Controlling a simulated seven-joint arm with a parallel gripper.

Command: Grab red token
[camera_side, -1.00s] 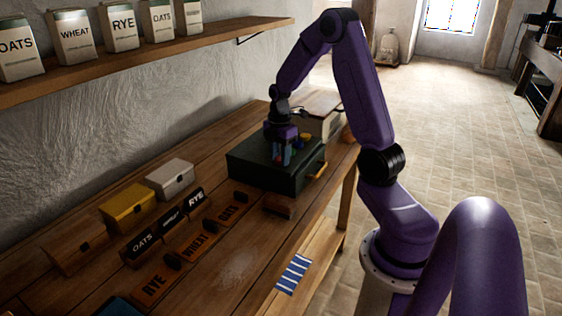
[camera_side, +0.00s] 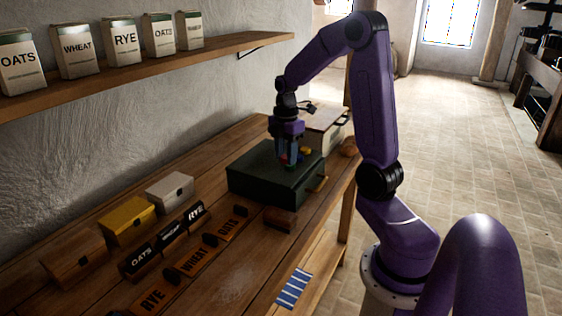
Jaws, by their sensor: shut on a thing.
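My gripper (camera_side: 285,160) is above the top of the dark green box (camera_side: 255,183) on the wooden bench. It is shut on the red token (camera_side: 283,157), a small red piece showing at its fingertips. Its fingers hide part of the token, and I cannot tell whether the token still touches the box. A few other small coloured pieces, one yellow (camera_side: 304,150), lie close to the right of the fingers.
A pale case (camera_side: 325,125) stands behind the green box. Wooden, yellow (camera_side: 127,219) and white (camera_side: 169,191) small chests and label blocks stand to the left. A striped blue cloth (camera_side: 293,288) lies at the lower right. Sacks line the shelf (camera_side: 150,72).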

